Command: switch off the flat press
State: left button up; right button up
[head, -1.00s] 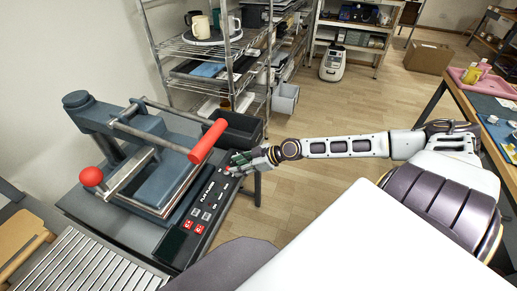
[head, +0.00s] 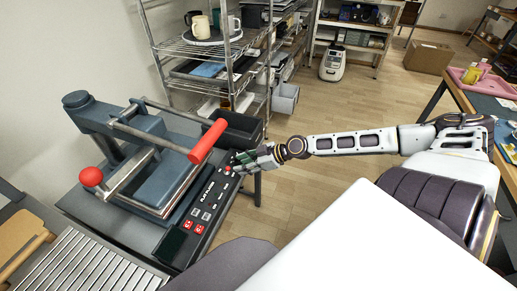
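The flat press (head: 160,180) stands on a grey table, with a red-capped handle bar (head: 207,141) across its top and a red ball knob (head: 91,177) at its left. Its black control panel (head: 203,205) runs along the right front side, with white lettering, several small buttons and two red displays (head: 187,224). A red button (head: 227,169) shows at the panel's far end. My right gripper (head: 241,163) is just above and right of that button, seemingly apart from it. Its fingers are too small to tell open from shut. My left gripper is not in view.
A black bin (head: 240,131) stands just behind the gripper. A wire shelf (head: 205,46) with mugs is at the back. A slatted metal surface (head: 75,262) lies at front left. Open wooden floor (head: 320,195) lies right of the press table.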

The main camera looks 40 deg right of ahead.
jog(key=shift+s+d+r, duration=0.2)
jog(key=shift+s+r, duration=0.15)
jog(key=shift+s, duration=0.1)
dwell(0.3)
jog(key=shift+v, duration=1.1)
jog(key=shift+v, duration=1.55)
jog(key=shift+w+d, duration=0.1)
jog(key=shift+r, duration=0.1)
pick_arm(q)
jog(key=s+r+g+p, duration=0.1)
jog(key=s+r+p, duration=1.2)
jog(key=p, duration=0.8)
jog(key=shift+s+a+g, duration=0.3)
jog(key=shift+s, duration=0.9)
pick_arm(e)
notch_tip(320, 180, up, 21)
